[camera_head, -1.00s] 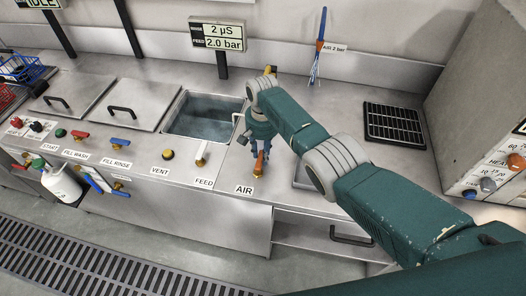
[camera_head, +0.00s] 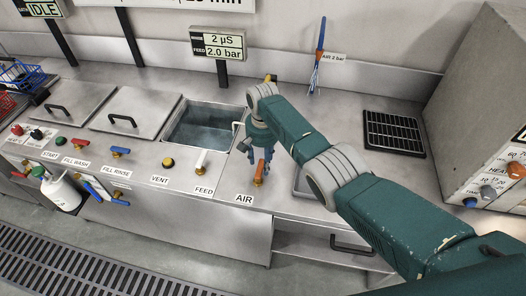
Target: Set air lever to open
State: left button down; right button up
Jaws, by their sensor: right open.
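The air lever (camera_head: 259,174) is a small orange handle on the steel counter front, just above the AIR label (camera_head: 244,198). It points up, away from the counter's front edge. The fingers show on either side of the lever's upper end. I cannot tell whether they touch it. My right arm comes in from the lower right and hides part of the counter behind the gripper. My left gripper is not in view.
A black grate (camera_head: 393,131) and a grey control box (camera_head: 485,110) stand to the right.

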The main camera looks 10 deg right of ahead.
notch_tip(320, 180, up, 12)
jog(key=shift+f, duration=0.2)
jog(key=shift+f, duration=0.1)
dwell(0.4)
